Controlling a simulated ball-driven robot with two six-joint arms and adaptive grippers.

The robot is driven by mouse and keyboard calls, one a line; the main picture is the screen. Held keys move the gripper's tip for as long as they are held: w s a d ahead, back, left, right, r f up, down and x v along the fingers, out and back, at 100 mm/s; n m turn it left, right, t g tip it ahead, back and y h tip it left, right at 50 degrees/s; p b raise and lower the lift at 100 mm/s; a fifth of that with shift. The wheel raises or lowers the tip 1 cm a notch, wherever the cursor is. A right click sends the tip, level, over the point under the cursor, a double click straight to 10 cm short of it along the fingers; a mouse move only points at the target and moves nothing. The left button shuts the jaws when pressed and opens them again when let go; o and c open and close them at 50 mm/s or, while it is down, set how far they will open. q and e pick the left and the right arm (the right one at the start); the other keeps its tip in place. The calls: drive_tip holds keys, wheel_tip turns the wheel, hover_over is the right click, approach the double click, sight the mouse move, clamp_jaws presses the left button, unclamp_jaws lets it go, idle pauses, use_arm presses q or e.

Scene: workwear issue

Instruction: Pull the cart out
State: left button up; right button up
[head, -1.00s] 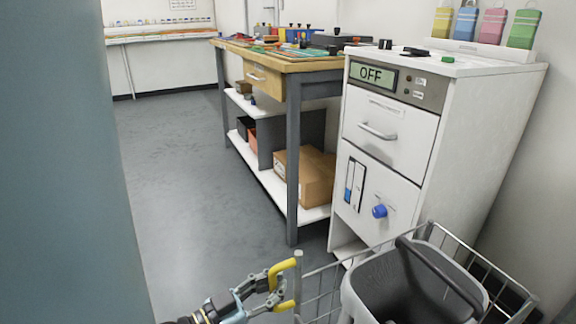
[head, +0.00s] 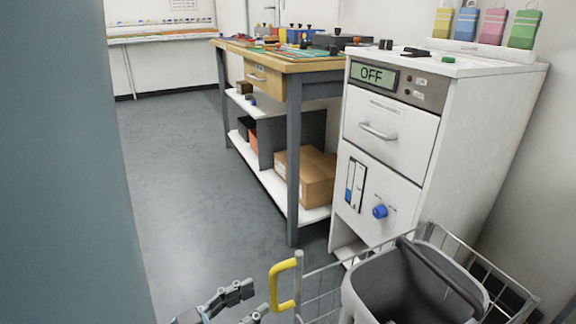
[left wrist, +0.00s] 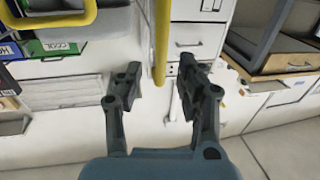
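The cart is a grey wire-sided frame (head: 318,286) at the bottom right of the head view, with a yellow handle (head: 273,286) on its left corner post. A grey bin (head: 375,290) with a dark opening stands inside it. My left gripper (head: 250,299) is open, just left of the handle and apart from it. In the left wrist view, the yellow handle bar (left wrist: 160,45) shows upright in line with the gap between the two spread fingers (left wrist: 159,80). Nothing is between the fingertips. My right gripper is not in view.
A white cabinet (head: 480,150) with an OFF display stands behind the cart, close to it. A workbench (head: 292,150) with boxes on its lower shelf is left of the cabinet. Open grey floor (head: 190,190) lies left of the bench. A blue-grey panel (head: 60,160) fills the left edge.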

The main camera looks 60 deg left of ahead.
use_arm(q)
drive_tip(key=s, duration=0.6)
drive_tip(key=shift+d, duration=0.35)
